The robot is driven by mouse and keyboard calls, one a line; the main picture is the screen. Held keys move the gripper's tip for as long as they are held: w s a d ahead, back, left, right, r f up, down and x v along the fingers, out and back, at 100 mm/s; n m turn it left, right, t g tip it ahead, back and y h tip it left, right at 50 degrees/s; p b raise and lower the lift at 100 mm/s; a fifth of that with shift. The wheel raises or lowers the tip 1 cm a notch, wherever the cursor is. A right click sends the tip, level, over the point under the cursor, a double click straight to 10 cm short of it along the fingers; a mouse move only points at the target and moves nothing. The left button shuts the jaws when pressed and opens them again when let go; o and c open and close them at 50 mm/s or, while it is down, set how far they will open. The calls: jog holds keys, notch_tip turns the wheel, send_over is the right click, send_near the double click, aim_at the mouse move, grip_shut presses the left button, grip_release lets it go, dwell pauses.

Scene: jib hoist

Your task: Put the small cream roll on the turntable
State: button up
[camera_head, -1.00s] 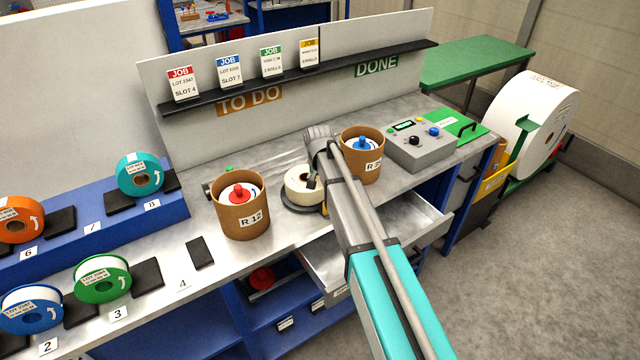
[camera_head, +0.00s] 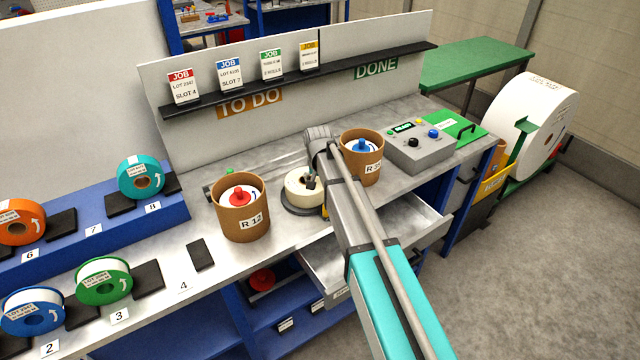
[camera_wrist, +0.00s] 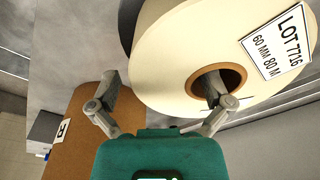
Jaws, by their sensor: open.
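The small cream roll (camera_head: 297,184) lies flat on the dark round turntable (camera_head: 291,208), left of my arm. In the wrist view the cream roll (camera_wrist: 175,60) fills the upper right, with its brown core and a white LOT 7716 label. The turntable's dark rim (camera_wrist: 126,22) shows beyond it. My gripper (camera_wrist: 159,80) is open around the roll's near wall: one finger is outside the roll and the other is at the core opening. I cannot tell if either finger touches it. My arm hides part of the turntable's right side.
A brown tub (camera_head: 240,222) with a red-knobbed roll stands close left of the turntable. Another tub (camera_head: 369,172) with a blue knob stands right, behind my arm. A grey control box (camera_head: 420,152) is farther right. An open drawer (camera_head: 422,222) juts out below the bench.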

notch_tip(320, 180, up, 11)
jog(key=s+p, duration=0.1)
jog(key=p, duration=0.9)
jog(key=shift+s+p, duration=0.15)
jog(key=shift+p, duration=0.2)
jog(key=shift+a+r, duration=0.1)
dwell(0.3)
jog(key=s+d+n, duration=0.1)
jog(key=s+d, duration=0.8)
jog(key=s, duration=0.3)
jog(key=s+d+n+g, duration=0.1)
jog(key=s+d, duration=0.8)
jog(key=s, duration=0.2)
jog(key=shift+s+d, duration=0.35)
